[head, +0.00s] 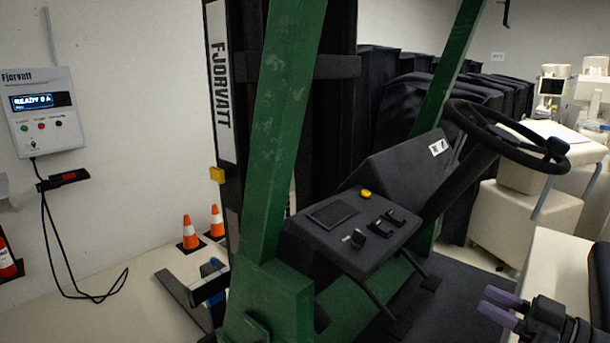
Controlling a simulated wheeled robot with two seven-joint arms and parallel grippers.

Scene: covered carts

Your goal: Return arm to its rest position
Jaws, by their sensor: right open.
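My right gripper (497,304) shows at the lower right of the head view, with two purple fingers pointing left. It is open, with a small gap between the fingers and nothing seen in it. It is apart from the forklift's console (352,224) and hangs over the dark floor plate, right of the green frame. The rest of my right arm runs out of the picture at the lower right corner. My left gripper is not in the picture.
A green forklift frame (285,120) stands close in front, with a black steering wheel (470,125) at the upper right. A charger box (42,110) with a hanging cable is on the left wall. Orange cones (189,232) stand behind. Dark covered carts (405,100) fill the back.

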